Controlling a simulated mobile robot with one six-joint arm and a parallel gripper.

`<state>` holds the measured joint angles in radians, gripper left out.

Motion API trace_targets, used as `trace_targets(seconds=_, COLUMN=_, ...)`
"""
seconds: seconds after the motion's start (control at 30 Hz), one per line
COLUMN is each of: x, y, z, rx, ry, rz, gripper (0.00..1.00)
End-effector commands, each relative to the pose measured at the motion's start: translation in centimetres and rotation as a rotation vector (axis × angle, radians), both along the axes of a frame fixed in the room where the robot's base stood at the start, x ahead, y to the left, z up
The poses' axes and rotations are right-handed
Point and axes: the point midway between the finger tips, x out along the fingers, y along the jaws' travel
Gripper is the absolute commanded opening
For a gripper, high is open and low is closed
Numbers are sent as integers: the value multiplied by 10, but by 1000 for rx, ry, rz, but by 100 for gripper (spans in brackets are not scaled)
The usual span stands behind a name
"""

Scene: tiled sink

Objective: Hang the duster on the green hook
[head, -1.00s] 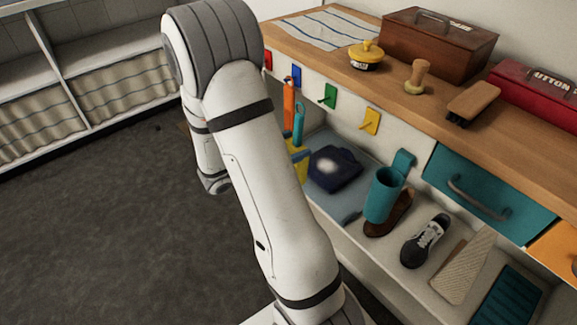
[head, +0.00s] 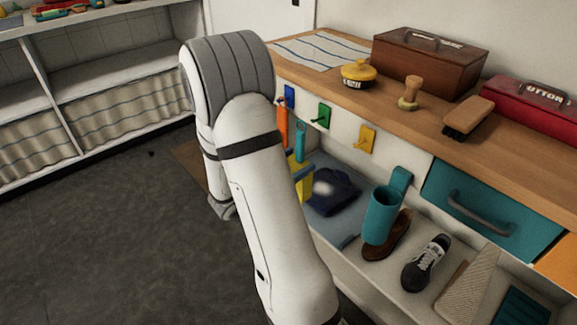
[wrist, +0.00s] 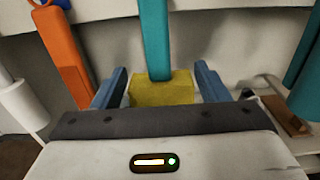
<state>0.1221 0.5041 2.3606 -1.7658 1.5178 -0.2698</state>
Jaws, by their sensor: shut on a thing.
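The duster has a teal handle (head: 300,141) and a yellow head (head: 302,182). It is upright in front of the cabinet face, just right of my arm. In the wrist view my gripper (wrist: 161,70) is shut on the duster (wrist: 154,42), with one finger on each side of its yellow head. The handle points up and its top is cut off there. The green hook (head: 322,115) is on the cabinet face, a little right of the handle's top and apart from it in the head view. My arm hides the gripper in the head view.
An orange-handled thing (head: 283,126) hangs below the blue hook (head: 289,97), close left of the duster. A yellow hook (head: 367,139) is to the right and empty.

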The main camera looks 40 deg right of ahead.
Motion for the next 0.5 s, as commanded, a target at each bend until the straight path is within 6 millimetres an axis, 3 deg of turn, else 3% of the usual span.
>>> trace_targets(seconds=0.5, x=2, y=-32, z=-3, rx=0, ry=0, rz=-4, gripper=46)
